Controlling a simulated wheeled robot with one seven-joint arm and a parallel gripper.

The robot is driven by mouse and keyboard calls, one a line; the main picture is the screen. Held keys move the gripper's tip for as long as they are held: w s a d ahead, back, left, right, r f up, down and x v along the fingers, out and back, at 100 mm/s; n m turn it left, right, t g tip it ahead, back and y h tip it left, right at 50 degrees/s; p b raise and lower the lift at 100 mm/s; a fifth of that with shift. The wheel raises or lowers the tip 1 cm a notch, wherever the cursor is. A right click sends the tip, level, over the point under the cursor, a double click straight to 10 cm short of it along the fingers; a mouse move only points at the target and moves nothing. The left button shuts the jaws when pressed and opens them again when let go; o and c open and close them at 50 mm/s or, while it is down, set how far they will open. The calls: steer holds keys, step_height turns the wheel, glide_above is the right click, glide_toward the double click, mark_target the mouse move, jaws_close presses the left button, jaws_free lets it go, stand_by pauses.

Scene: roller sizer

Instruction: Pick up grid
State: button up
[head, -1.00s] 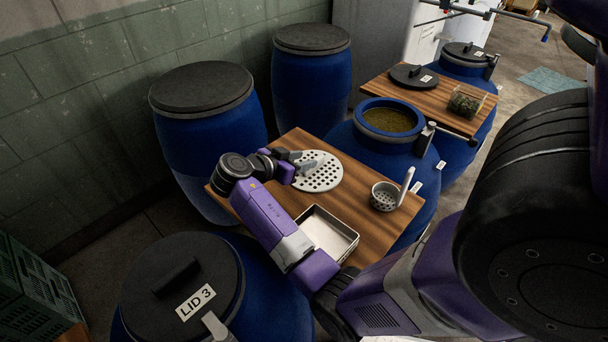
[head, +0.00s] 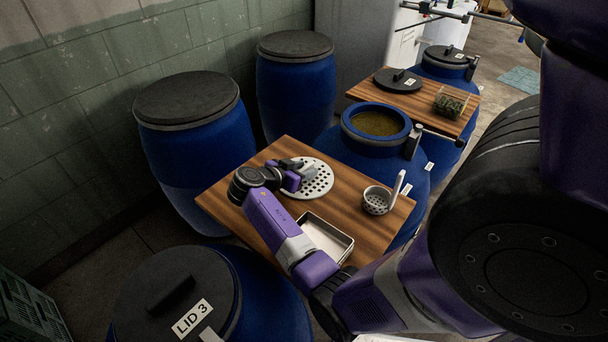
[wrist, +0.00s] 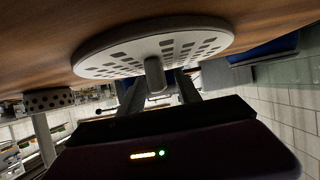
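The grid is a pale round plate with many holes (head: 318,182), lying flat on the wooden board. In the wrist view the grid (wrist: 160,47) appears upside down, with a short grey knob (wrist: 154,76) standing at its middle. My gripper (head: 298,168) is low over the left part of the grid and hides that part and the knob in the head view. In the wrist view my gripper (wrist: 160,80) is open, with one finger on either side of the knob. Gaps show beside the knob; I cannot tell how deep it sits between the fingers.
The wooden board (head: 225,205) also holds a metal tray (head: 328,238) beneath my arm and a perforated ladle (head: 377,200) with an upright handle. An open blue barrel (head: 375,150) stands behind. Closed barrels stand left and in front, one marked LID 3 (head: 180,300).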

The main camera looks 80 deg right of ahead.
jaws_close()
steer(key=shift+r, duration=0.1)
stand_by(0.3)
